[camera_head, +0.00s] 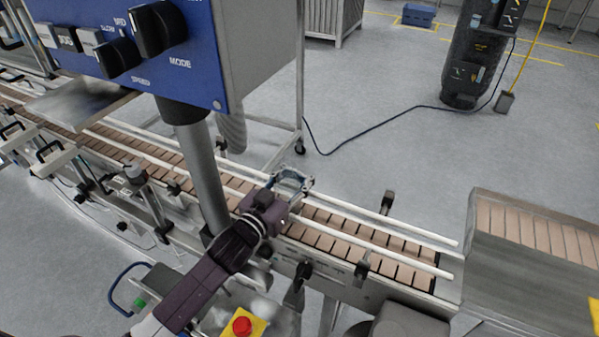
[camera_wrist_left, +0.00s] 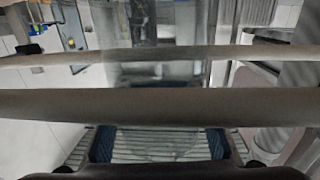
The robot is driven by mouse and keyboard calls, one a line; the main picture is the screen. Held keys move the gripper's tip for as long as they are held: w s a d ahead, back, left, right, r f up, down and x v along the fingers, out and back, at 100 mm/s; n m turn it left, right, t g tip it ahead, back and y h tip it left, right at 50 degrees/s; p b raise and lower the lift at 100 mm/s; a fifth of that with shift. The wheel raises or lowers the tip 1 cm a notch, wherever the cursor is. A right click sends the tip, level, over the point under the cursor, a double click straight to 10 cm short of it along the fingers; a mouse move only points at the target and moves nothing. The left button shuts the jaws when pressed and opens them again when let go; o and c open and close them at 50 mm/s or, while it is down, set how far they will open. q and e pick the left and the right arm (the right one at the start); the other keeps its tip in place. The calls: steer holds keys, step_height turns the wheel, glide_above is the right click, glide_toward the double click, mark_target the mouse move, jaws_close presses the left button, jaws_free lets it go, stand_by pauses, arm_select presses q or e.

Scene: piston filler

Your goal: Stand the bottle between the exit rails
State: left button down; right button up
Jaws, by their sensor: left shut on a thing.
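My left gripper (camera_head: 290,183) is over the conveyor, by the two pale exit rails. The far rail (camera_head: 385,215) and the near rail (camera_head: 395,260) run along the belt. In the left wrist view, the gripper's blue-padded fingertips (camera_wrist_left: 158,145) are shut on a clear bottle (camera_wrist_left: 158,120), which is faint and see-through. Two rail-like bars (camera_wrist_left: 60,106) cross that view in front of the fingers and hide part of the bottle. The bottle's base and its contact with the belt cannot be made out. My right gripper is not in view.
The brown slatted belt (camera_head: 330,233) is bare to the right of the gripper, up to a metal end housing (camera_head: 475,255). A blue control box (camera_head: 180,50) on a grey post (camera_head: 203,170) stands close left. Rail brackets and a red stop button (camera_head: 241,326) are at the near side.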

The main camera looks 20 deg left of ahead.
mark_target(279, 195)
arm_select(q)
steer(key=shift+f, duration=0.1)
steer(key=c, duration=1.1)
jaws_free()
steer(key=shift+c, duration=0.2)
steer(key=b+v, duration=0.1)
steer(key=v, duration=0.9)
steer(key=shift+s+a, duration=0.15)
steer(key=shift+s, duration=0.15)
steer(key=shift+s+a+r+b, duration=0.2)
steer(key=shift+s+r+b, duration=0.1)
steer(key=shift+s, duration=0.35)
steer(key=shift+f, duration=0.1)
